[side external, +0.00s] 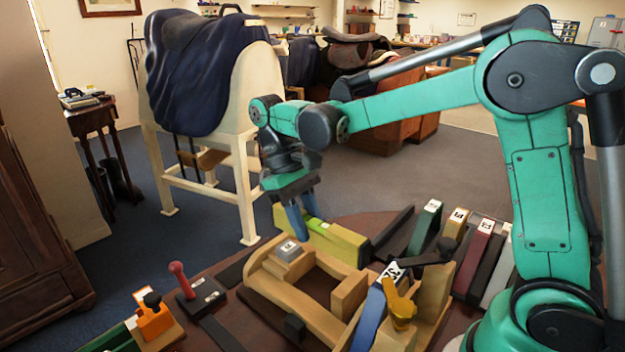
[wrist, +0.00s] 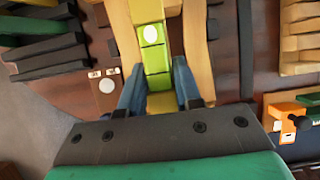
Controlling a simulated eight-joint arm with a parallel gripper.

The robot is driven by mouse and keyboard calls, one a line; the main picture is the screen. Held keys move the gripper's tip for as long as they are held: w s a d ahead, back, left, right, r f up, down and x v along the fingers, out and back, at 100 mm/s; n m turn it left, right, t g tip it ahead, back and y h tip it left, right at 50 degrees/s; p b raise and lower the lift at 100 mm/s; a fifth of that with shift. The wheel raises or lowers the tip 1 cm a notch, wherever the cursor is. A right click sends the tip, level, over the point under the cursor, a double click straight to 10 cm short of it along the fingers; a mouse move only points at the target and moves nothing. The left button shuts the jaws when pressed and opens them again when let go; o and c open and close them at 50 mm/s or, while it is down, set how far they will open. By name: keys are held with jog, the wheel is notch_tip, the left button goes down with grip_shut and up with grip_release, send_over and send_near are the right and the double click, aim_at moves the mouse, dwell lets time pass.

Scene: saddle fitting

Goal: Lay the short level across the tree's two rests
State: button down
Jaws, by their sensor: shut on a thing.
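The short level (side external: 338,243) is a yellow-green bar with a bright green patch on top. My gripper (side external: 304,222) is shut on it, its blue fingers on either side. In the wrist view my gripper (wrist: 158,88) holds the level (wrist: 154,58), which extends away between the fingers and shows a pale round vial. The wooden tree (side external: 312,314) stands in front of the level in the side view, with a grey labelled block on its back end. I cannot tell whether the level touches the rests.
Labelled coloured blocks (side external: 427,226) stand in a row at the right. A blue strap-like piece (side external: 368,322) and a yellow clamp (side external: 399,303) are near the tree's front. A red-knobbed fixture (side external: 181,280) and an orange fixture (side external: 155,320) stand at the left.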

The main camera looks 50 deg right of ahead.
jog(key=shift+s+f, duration=0.1)
jog(key=shift+f, duration=1.6)
dwell(1.2)
dwell(0.5)
jog(key=shift+c, duration=0.6)
grip_release()
jog(key=shift+r, duration=2.5)
jog(key=shift+r, duration=0.1)
jog(key=shift+r, duration=1.4)
jog(key=shift+s, duration=0.1)
